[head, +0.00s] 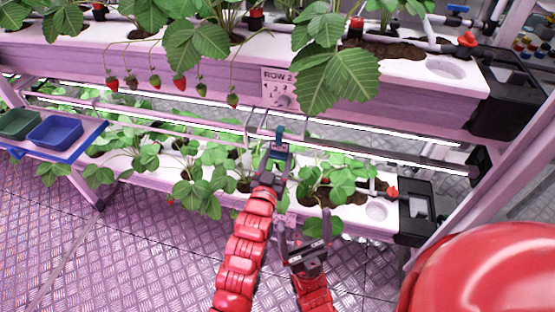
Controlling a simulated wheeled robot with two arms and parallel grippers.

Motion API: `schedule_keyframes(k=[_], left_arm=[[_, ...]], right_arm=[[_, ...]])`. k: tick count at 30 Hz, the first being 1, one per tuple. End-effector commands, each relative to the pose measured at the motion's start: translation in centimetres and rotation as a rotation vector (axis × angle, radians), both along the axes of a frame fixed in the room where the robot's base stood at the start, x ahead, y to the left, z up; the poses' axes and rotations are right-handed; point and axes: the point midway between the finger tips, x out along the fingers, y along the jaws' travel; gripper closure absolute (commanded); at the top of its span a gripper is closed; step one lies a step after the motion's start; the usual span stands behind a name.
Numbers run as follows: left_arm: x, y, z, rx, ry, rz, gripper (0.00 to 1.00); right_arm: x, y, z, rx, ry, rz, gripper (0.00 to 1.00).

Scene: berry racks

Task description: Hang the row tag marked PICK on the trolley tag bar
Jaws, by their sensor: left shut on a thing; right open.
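My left gripper (279,146) is the higher one, in front of the gap between the two rack levels, below the ROW 2 sign (280,88). It is shut on a small teal piece (280,133), which stands up from the jaws. I cannot read any PICK marking on it, and cannot tell whether it touches the thin grey bars around it. My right gripper (305,228) is lower, in front of the lower rack, open with its fingers apart. A blue-edged trolley shelf (78,146) shows at the left. I cannot make out a tag bar on it.
The upper white planter (400,95) carries strawberry plants with hanging berries (180,84). The lower planter (345,218) has more plants near my arms. A green tray (19,124) and a blue tray (55,131) sit on the trolley. The metal floor (150,255) is clear at lower left.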

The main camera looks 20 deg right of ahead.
Motion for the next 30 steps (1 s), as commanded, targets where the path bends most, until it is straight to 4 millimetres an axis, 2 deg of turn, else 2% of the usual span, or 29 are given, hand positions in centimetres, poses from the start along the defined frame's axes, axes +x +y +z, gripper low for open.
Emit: schedule_keyframes(k=[9, 16, 30], left_arm=[[0.0, 0.0, 1.1, -0.001, -0.002, 0.0, 0.84], [-0.2, 0.1, 1.2, 0.0, 0.0, 0.0, 0.84], [-2.2, 1.5, 1.2, 0.0, 0.001, 0.0, 0.84]], right_arm=[[0.0, 0.0, 0.5, 0.0, 0.0, 0.0, 0.01], [0.0, 0.0, 0.6, 0.0, 0.0, 0.0, 0.01], [0.0, 0.0, 1.3, 0.0, 0.0, 0.0, 0.01]])
